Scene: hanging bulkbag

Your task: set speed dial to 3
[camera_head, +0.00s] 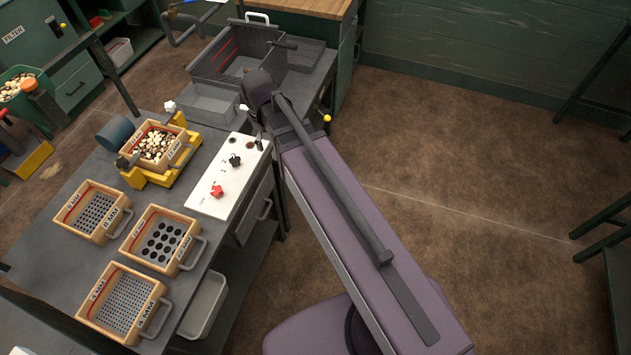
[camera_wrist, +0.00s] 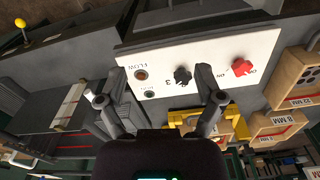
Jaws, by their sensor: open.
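The white control panel (camera_head: 210,203) is on the workbench, and it also shows in the wrist view (camera_wrist: 210,55). A black dial (camera_head: 235,160) sits near its middle; the wrist view shows this dial (camera_wrist: 182,76) with a "3" printed beside it. A red knob (camera_head: 217,191) is on the same panel, also in the wrist view (camera_wrist: 242,67). My gripper (camera_wrist: 160,84) is open and empty, its fingers spread in front of the panel, the right finger close to the black dial in the picture. In the head view my arm mostly hides the gripper.
A yellow shaker frame (camera_head: 160,177) holds a wooden sieve box of beans (camera_head: 152,145) left of the panel. Several sieve boxes lie on the bench (camera_head: 65,245). A grey metal bin (camera_head: 235,55) stands behind. The brown floor (camera_head: 450,170) at right is open.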

